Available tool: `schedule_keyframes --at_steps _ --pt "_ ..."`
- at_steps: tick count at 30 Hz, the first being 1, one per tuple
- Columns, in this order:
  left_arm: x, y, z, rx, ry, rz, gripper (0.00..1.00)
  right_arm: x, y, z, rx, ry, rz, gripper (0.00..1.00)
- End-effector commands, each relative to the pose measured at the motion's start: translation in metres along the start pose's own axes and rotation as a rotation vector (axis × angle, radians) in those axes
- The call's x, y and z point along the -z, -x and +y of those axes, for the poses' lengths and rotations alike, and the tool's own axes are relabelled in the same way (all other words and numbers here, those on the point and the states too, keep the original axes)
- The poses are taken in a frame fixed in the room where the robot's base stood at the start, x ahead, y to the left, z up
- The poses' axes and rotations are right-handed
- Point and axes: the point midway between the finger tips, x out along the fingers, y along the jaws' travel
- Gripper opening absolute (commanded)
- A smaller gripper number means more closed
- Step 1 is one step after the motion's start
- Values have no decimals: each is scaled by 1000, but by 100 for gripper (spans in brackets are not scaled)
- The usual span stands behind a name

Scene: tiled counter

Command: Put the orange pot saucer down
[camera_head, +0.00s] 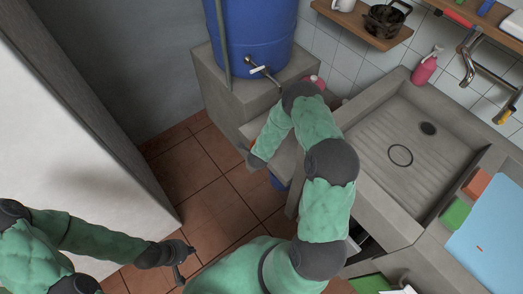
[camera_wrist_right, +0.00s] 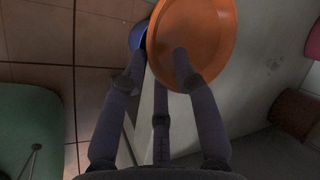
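The orange pot saucer (camera_wrist_right: 215,30) shows large and tilted at the top of the right wrist view. My right gripper (camera_wrist_right: 160,65) has its fingers at the saucer's near left edge. One finger lies over its face and the others reach towards its edge, so it appears pinched. In the head view my right arm reaches over the concrete step below the blue barrel, and its own forearm mostly hides that gripper. My left gripper (camera_head: 182,262) is empty and looks open, low over the tiled floor at the lower left.
A blue barrel (camera_head: 252,35) with a tap stands on a concrete block (camera_head: 225,85). The concrete sink (camera_head: 385,150) is to the right. A pink bottle (camera_head: 424,70) stands behind it. A blue object (camera_wrist_right: 137,36) sits partly behind the saucer. Tiled floor (camera_head: 195,170) is open at left.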

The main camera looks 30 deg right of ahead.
Motion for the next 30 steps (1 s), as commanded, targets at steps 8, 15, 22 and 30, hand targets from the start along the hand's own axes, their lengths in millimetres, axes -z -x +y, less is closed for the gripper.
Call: schedule_keyframes --at_steps 8,15,22,30 --pt "0 1 0 0 0 0 0 0 1 0 0 0 0 0" --pt "0 1 0 0 0 0 0 0 1 -1 0 1 0 0" --pt "0 4 1 0 0 0 0 0 5 -3 1 0 0 0" --pt "-1 20 7 0 0 0 0 -1 35 -22 3 2 -1 0"
